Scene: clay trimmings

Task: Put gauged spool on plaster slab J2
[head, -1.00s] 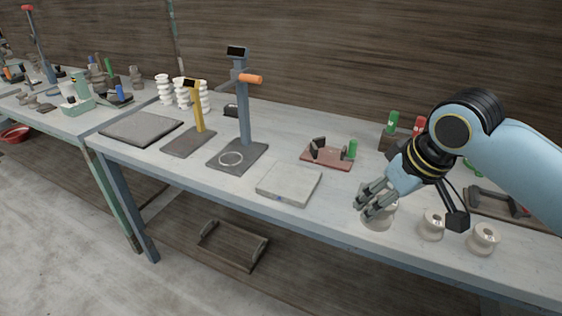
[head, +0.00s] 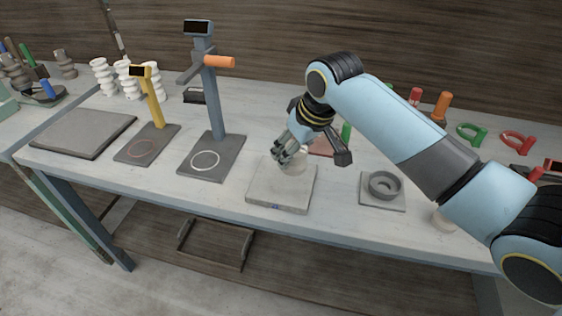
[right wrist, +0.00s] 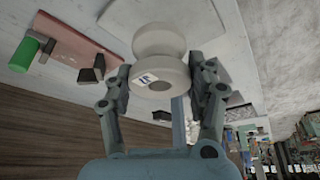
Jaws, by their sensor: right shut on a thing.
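The pale spool (head: 296,163) is between the fingers of my right gripper (head: 287,150), over the back part of the plaster slab (head: 280,192). The slab is a light grey square block with a small blue mark on its front edge. In the right wrist view the spool (right wrist: 160,45) is a cream, waisted shape with a small white label with blue marking. The gripper's fingers (right wrist: 163,88) are shut on it from both sides. I cannot tell whether the spool touches the slab. My left gripper is not in view.
A grey square plate with a round ring (head: 384,185) stands right of the slab. Another pale spool (head: 443,219) is partly hidden by my right arm. A grey gauge stand (head: 210,150) and a yellow one (head: 150,135) stand to the left. A reddish base lies behind.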

